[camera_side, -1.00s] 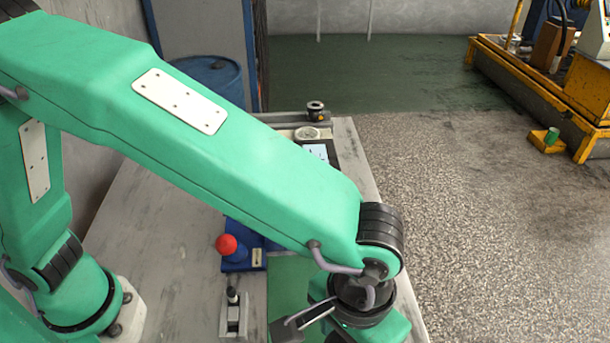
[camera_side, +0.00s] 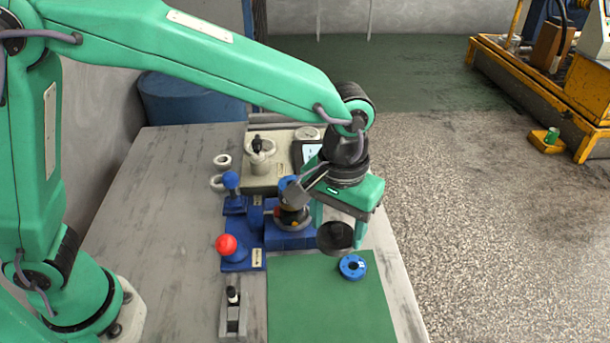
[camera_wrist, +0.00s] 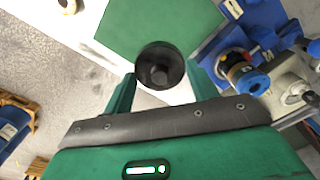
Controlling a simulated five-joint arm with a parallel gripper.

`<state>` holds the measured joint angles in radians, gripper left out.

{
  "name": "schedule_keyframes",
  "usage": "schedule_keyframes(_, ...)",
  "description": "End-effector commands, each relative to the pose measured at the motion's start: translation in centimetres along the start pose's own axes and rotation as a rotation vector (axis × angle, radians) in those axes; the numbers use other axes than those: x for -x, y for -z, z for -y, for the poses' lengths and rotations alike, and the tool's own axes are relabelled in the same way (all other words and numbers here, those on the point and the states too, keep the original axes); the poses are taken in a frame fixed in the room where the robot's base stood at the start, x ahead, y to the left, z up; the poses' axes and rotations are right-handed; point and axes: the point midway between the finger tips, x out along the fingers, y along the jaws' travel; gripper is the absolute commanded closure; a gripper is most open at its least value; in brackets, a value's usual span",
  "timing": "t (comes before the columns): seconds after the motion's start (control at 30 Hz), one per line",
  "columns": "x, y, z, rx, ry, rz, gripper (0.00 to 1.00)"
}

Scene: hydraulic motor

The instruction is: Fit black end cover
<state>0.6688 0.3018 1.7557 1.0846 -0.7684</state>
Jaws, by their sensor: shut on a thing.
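The black end cover (camera_side: 335,236) is a round dark disc. My gripper (camera_side: 339,240) is shut on it, with one green finger at each side, and holds it above the back edge of the green mat. The wrist view shows the cover (camera_wrist: 160,64) with a round central boss, between the fingertips of my gripper (camera_wrist: 161,72). The motor body (camera_side: 292,217) sits in a blue fixture (camera_side: 290,238) just left of and behind the cover; it also shows at the right in the wrist view (camera_wrist: 238,70). The cover is apart from it. My gripper partly hides the motor.
A blue ring part (camera_side: 352,267) lies on the green mat (camera_side: 325,305). A red-knobbed blue fixture (camera_side: 238,258), a blue-knobbed one (camera_side: 232,190) and a small clamp (camera_side: 233,315) stand to the left. A beige fixture (camera_side: 262,165) stands behind. The grey table's left side is clear.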

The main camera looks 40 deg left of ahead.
Motion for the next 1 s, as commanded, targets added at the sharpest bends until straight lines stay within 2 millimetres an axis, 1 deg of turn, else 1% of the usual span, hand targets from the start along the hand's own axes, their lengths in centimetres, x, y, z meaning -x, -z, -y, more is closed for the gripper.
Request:
schedule_keyframes(0.03, 0.4, 1.2, 1.3, 0.028, -0.002, -0.003, 0.74)
schedule_keyframes(0.17, 1.0, 3.4, 4.2, 0.082, -0.002, -0.002, 0.74)
schedule_keyframes(0.3, 1.6, 5.5, 7.6, 0.141, -0.002, -0.002, 0.74)
schedule_keyframes(0.5, 2.5, 7.8, 12.1, 0.214, -0.002, -0.002, 0.74)
schedule_keyframes(0.6, 2.8, 8.4, 13.8, 0.241, -0.001, -0.002, 0.74)
schedule_keyframes(0.7, 3.0, 8.8, 14.9, 0.257, -0.001, -0.002, 0.74)
schedule_keyframes(0.8, 3.1, 9.0, 15.6, 0.266, -0.001, -0.002, 0.74)
schedule_keyframes(1.0, 3.1, 9.1, 15.8, 0.269, -0.001, -0.001, 0.74)
